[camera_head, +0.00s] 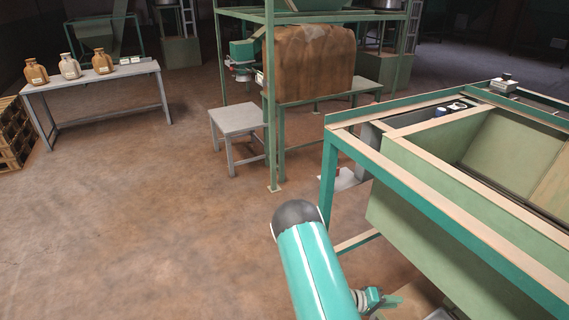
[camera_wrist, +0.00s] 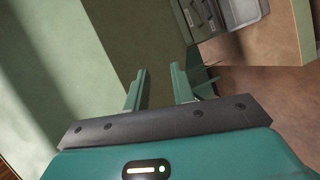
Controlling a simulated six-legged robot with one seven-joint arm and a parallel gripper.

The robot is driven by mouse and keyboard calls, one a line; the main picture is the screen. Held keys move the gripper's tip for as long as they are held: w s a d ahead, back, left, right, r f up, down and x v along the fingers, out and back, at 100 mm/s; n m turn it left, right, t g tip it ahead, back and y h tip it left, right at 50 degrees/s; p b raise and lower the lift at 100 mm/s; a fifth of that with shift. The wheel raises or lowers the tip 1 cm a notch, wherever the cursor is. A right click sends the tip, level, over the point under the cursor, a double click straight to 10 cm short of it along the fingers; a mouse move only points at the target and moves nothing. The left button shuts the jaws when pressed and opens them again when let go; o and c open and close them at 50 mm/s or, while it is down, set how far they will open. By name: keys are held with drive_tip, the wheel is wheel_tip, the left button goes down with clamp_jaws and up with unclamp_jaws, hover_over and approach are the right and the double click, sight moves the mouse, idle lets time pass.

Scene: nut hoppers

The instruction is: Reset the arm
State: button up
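My gripper (camera_wrist: 158,88) shows in the wrist view with its two green fingers apart and nothing between them. It is close to a pale green panel at the left of that view. In the head view my teal arm with its dark rounded joint rises from the bottom centre. A small part of my gripper (camera_head: 386,302) shows low beside the arm, under the green hopper (camera_head: 420,215); its fingertips are hard to make out there.
The hopper's teal frame (camera_head: 400,190) stands close on the right. A grey stool (camera_head: 238,122) and a large brown sack (camera_head: 313,65) in a green rack are farther back.

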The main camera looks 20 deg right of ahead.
drive_tip(key=w+a+r+m+t+y, duration=0.1)
drive_tip(key=a+r+y, duration=0.3)
drive_tip(key=a+r, duration=0.65)
drive_tip(key=w+a+r+t+y, duration=0.1)
drive_tip(key=a+r+y, duration=0.4)
drive_tip(key=r, duration=1)
drive_tip(key=s+a+r+n+t+y, duration=0.2)
drive_tip(key=s+a+r+t, duration=0.1)
drive_tip(key=a+r, duration=0.5)
drive_tip(key=s+a+r+n+t+y, duration=0.3)
drive_tip(key=s+a+r, duration=0.3)
drive_tip(key=a+r, duration=0.3)
drive_tip(key=shift+a+t+y, duration=0.3)
drive_tip(key=shift+a+t, duration=0.5)
drive_tip(key=shift+a, duration=0.05)
drive_tip(key=shift+s, duration=0.2)
